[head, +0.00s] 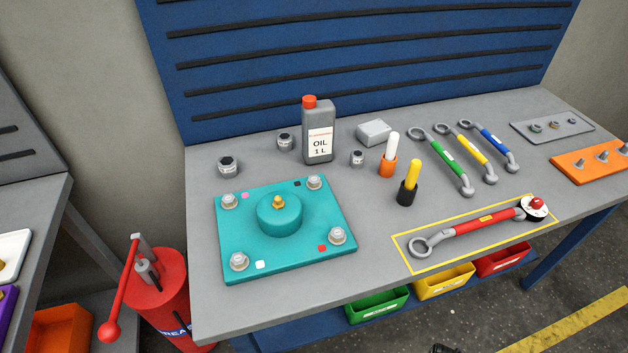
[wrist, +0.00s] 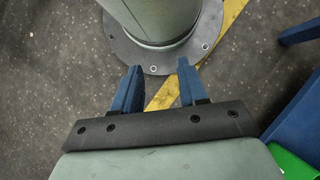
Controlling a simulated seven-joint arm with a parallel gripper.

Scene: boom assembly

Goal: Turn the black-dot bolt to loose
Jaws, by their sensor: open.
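A teal plate (head: 232,227) lies on the grey bench, with a bolt at each corner. The bolt at its back right corner (head: 314,182) has a small dark mark (head: 297,183) beside it, seemingly the black dot. The other bolts have pink (head: 245,196), red (head: 321,248) and white (head: 260,265) marks beside them. A red wrench (head: 470,224) lies inside a yellow outline at the front right. My gripper (wrist: 159,66) shows in the wrist view, open and empty over the floor, away from the bench top. I cannot make it out in the head view.
An oil bottle (head: 319,140), a grey box (head: 374,132), two markers in orange (head: 387,167) and black (head: 407,194) holders, and green (head: 449,165), yellow (head: 476,155) and blue (head: 497,148) wrenches stand or lie behind. A red cylinder (head: 160,290) stands left of the bench.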

